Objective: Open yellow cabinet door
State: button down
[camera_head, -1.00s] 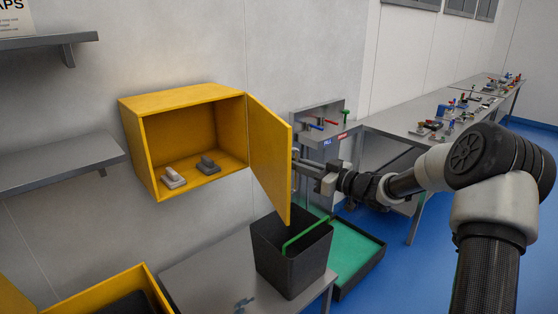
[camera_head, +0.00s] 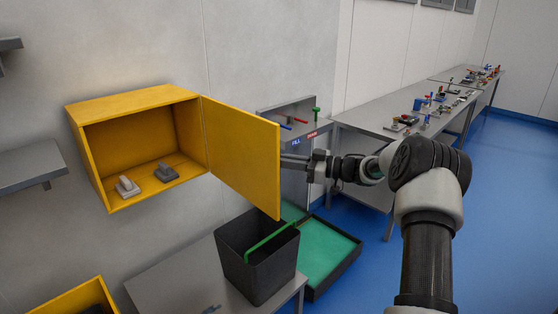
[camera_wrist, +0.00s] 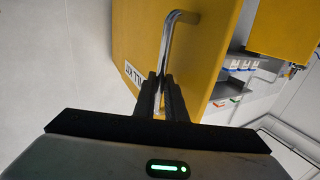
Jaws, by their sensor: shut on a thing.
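The yellow cabinet (camera_head: 135,98) is on the wall at the left in the head view, with its front uncovered. Its yellow door (camera_head: 238,150) is swung out to the right, well away from the opening. My gripper (camera_wrist: 160,95) is shut on the door's metal bar handle (camera_wrist: 170,45) in the wrist view. In the head view the door hides the handle and the fingertips. Two small grey objects, one lighter (camera_head: 127,187) and one darker (camera_head: 166,173), stand on the cabinet floor.
A dark bin (camera_head: 257,265) with a green handle stands on a grey table (camera_head: 170,275) below the door. A green-lined tray (camera_head: 325,250) lies beside it. Another yellow box (camera_head: 62,304) is at the lower left. Long benches (camera_head: 385,125) run along the right wall.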

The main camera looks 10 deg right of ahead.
jog(key=shift+w+a+r, duration=0.1)
jog(key=shift+r, duration=0.15)
jog(key=c, duration=2.1)
grip_release()
jog(key=shift+a, duration=0.1)
jog(key=shift+f, duration=0.1)
jog(key=shift+d, duration=0.2)
jog(key=b+v, duration=0.2)
jog(key=v, duration=1.5)
jog(key=shift+d+f, duration=0.15)
